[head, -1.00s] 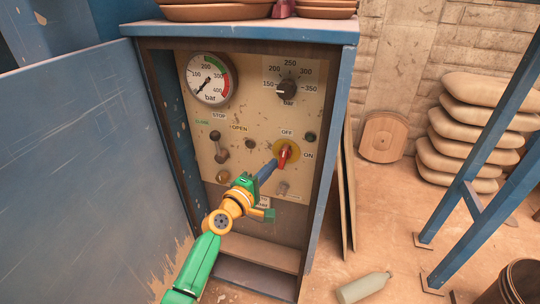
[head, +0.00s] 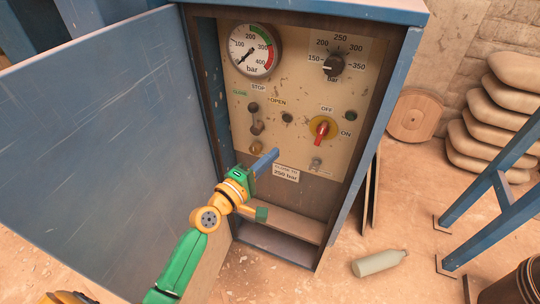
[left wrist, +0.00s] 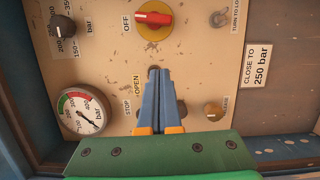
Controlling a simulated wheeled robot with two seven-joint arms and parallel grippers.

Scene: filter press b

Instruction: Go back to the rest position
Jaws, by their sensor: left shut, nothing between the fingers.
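My left gripper (head: 273,155) is shut and empty, its blue fingers together in front of the control panel (head: 300,85). In the head view it is left of and below the red switch (head: 321,130), apart from it. The switch has a yellow round plate, and its handle stands upright in line with the OFF label. In the left wrist view the shut fingertips (left wrist: 158,70) point toward the panel, with the red handle (left wrist: 155,17) beyond them. The fingers partly hide the lower panel there. My right gripper is not in view.
The blue cabinet door (head: 100,130) stands open at the left. A pressure gauge (head: 252,50), a dial (head: 332,65) and a lever (head: 255,120) sit on the panel. A bottle (head: 380,263) lies on the floor at right, near a blue frame (head: 490,195). Stacked sacks (head: 495,130) stand behind.

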